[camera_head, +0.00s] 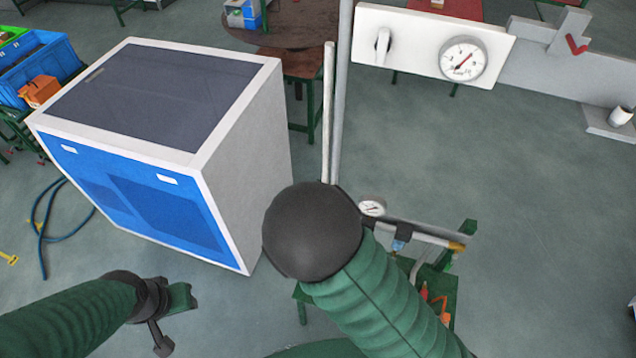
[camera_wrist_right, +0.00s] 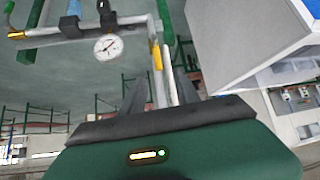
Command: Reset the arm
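My right arm reaches up from the bottom of the head view and ends in a dark round joint, which hides the right gripper there. In the right wrist view my right gripper (camera_wrist_right: 160,82) has its two dark fingers apart. A pale upright pipe (camera_wrist_right: 169,76) shows between them; I cannot tell whether they touch it. My left gripper (camera_head: 172,312) is low at the left of the head view, apart from the cabinet. Its fingers are not clear and nothing shows held in it.
A white and blue cabinet (camera_head: 245,130) stands left of the right arm. Upright pipes (camera_head: 335,110) rise behind that arm. A white panel with a gauge (camera_head: 462,60) is at upper right. A smaller gauge (camera_head: 371,207) sits on a pipe stand. Open floor lies at right.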

